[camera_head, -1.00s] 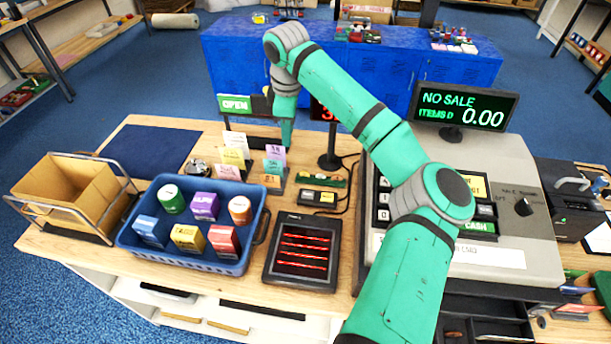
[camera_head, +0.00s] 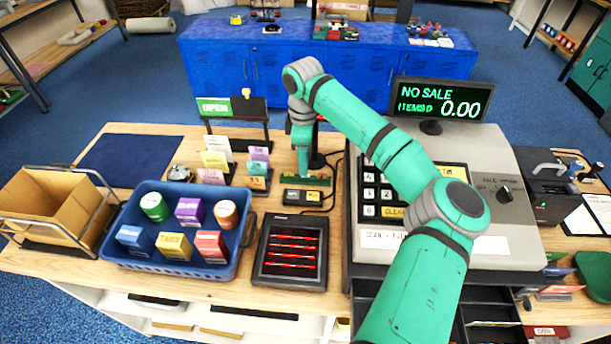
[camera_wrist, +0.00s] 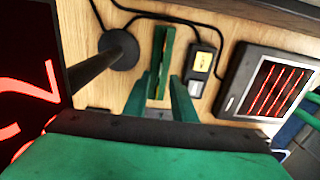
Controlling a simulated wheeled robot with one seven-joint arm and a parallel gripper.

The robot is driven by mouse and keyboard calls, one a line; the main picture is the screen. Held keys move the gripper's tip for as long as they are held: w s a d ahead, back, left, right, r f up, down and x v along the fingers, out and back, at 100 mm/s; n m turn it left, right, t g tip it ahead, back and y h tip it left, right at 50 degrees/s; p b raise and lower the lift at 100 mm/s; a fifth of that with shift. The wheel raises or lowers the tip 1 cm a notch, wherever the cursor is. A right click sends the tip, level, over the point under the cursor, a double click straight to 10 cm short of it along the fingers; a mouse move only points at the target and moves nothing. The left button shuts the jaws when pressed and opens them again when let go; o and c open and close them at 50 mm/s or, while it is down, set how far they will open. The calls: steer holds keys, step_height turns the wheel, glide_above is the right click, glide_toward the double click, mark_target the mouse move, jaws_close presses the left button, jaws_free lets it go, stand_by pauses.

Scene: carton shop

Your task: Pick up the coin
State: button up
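I cannot make out the coin in either view. My gripper (camera_wrist: 158,84) shows two green fingers spread apart in the wrist view, with nothing seen held between them. A narrow green strip-like thing (camera_wrist: 164,48) lies on the wooden counter just beyond and between the fingertips. In the head view, the end of my arm points down over the counter beside a small dark device (camera_head: 303,196); the fingertips are too small to read there.
A black display pole on a round base (camera_wrist: 118,50) stands close left of my fingers. A dark pad with red lines (camera_head: 291,252), a blue basket of goods (camera_head: 180,276), card stands (camera_head: 215,160) and the cash register (camera_head: 500,165) surround the spot. Cables run behind the small device.

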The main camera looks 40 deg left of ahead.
steer(key=shift+f, duration=1.55)
jaws_close()
steer(key=shift+r, duration=0.15)
steer(key=shift+r, duration=0.7)
steer(key=s+d+r, duration=0.7)
steer(key=s+r, duration=0.4)
steer(key=s, duration=0.1)
steer(key=shift+d+r, duration=0.15)
steer(key=shift+d, duration=0.05)
steer(key=shift+w, duration=0.1)
